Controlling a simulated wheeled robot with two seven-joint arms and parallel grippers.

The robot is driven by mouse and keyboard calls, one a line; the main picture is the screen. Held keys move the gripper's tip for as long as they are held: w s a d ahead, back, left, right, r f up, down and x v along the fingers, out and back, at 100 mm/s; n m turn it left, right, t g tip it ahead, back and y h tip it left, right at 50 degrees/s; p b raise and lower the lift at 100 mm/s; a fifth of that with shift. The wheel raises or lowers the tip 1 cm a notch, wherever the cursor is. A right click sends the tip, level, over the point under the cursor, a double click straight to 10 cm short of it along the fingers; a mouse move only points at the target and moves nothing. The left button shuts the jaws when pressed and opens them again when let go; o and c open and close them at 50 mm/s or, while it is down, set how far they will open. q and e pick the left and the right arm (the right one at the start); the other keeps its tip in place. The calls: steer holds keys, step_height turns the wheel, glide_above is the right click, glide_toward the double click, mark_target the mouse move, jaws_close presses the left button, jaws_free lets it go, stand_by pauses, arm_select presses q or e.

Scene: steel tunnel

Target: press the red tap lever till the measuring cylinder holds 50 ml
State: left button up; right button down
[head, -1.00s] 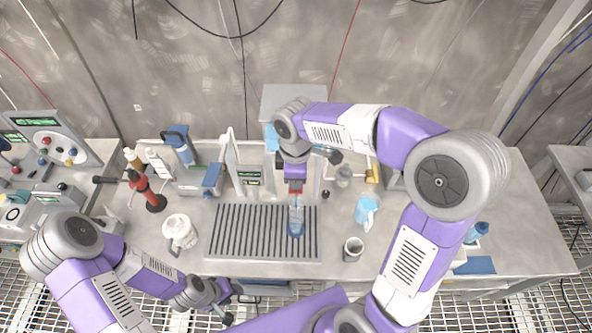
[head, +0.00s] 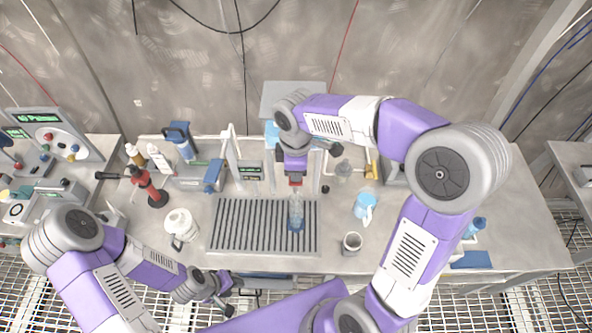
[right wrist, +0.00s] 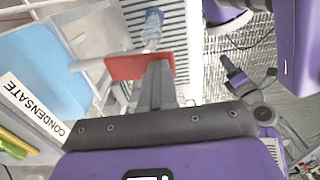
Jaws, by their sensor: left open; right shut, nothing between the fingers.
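The measuring cylinder (head: 296,213) stands upright on the grille of the drip tray, clear above a blue base; its level is too small to read. It also shows in the right wrist view (right wrist: 153,28). The red tap lever (right wrist: 140,66) lies just beyond my right fingertips and shows as a small red patch in the head view (head: 295,182). My right gripper (right wrist: 156,72) is shut and empty, its tips overlapping the lever; I cannot tell whether they touch. My left gripper (head: 226,296) is open and empty, low in front of the bench edge.
The drip tray (head: 222,238) has a slatted top. A white jug (head: 180,224) stands left of it, a grey mug (head: 352,242) and light blue jug (head: 364,206) right. A box marked CONDENSATE (right wrist: 36,104) is beside the lever.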

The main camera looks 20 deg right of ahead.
steer(key=shift+r, duration=0.1)
steer(key=r+p, duration=0.3)
steer(key=shift+w+d+r+p, duration=0.15)
steer(key=shift+w+r+p, duration=0.2)
steer(key=shift+r+p, duration=0.05)
step_height(320, 180, up, 10)
steer(key=w, duration=0.2)
steer(key=shift+d+f, duration=0.15)
steer(key=shift+d, duration=0.25)
stand_by(1.9)
